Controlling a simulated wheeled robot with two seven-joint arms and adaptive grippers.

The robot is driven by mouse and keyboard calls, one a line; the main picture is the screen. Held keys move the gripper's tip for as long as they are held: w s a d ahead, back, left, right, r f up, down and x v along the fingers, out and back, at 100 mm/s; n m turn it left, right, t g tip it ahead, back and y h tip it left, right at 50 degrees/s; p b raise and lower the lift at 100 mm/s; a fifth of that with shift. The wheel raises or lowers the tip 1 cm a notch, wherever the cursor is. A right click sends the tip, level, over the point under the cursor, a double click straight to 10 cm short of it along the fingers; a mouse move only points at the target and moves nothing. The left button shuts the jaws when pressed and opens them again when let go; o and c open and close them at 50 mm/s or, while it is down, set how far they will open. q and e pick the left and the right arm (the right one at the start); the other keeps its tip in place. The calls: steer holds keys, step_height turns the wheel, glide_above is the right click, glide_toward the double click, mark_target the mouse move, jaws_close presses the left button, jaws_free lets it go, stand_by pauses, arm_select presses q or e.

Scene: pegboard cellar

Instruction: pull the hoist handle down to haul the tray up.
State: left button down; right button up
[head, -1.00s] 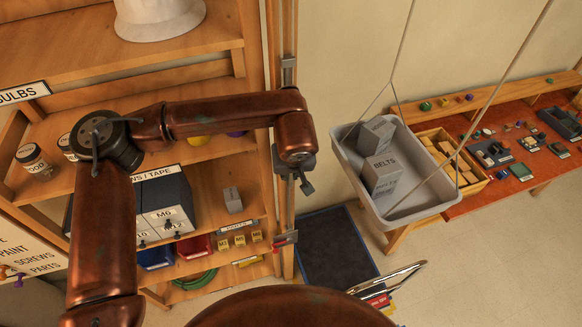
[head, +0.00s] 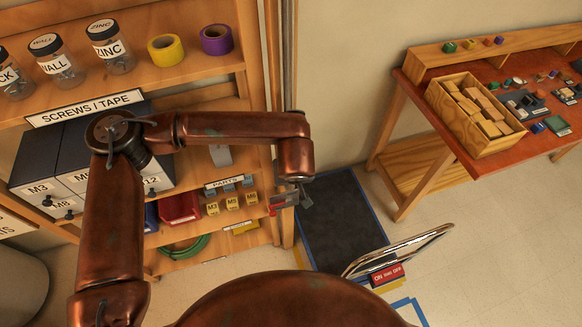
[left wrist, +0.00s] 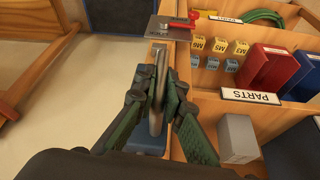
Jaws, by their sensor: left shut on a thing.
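My left gripper (head: 302,196) is beside the wooden post at the right edge of the shelf, low down, level with the parts bins. In the left wrist view my left gripper (left wrist: 158,100) is shut on the grey hoist handle (left wrist: 158,82), its green-padded fingers on either side of it. A metal plate with a red lever (left wrist: 180,24) is just beyond the handle; the red piece (head: 284,199) also shows next to the gripper in the head view. The tray is out of view now. My right gripper is not in view.
The shelf holds jars, tape rolls (head: 216,39), drawers and parts bins (head: 181,208). A dark mat (head: 340,222) lies on the floor by the post. A chrome bar (head: 405,247) with a red sign is in front. A red-topped bench (head: 480,150) is at right.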

mark_target(290, 190)
arm_select(q)
step_height(290, 190, down, 5)
steer(key=shift+s+f+b, duration=0.1)
steer(key=shift+b, duration=1)
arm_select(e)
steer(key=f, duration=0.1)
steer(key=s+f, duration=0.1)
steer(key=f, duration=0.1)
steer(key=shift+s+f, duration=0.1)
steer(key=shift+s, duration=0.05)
arm_select(q)
steer(key=shift+s+f, duration=0.1)
steer(key=c, duration=2.3)
jaws_free()
steer(key=shift+o, duration=1.4)
steer(key=shift+w+r, duration=0.2)
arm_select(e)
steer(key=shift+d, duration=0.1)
arm_select(q)
steer(key=shift+r, duration=0.2)
steer(key=v, duration=1.1)
steer(key=shift+s+r, duration=0.2)
steer(key=shift+s, duration=0.05)
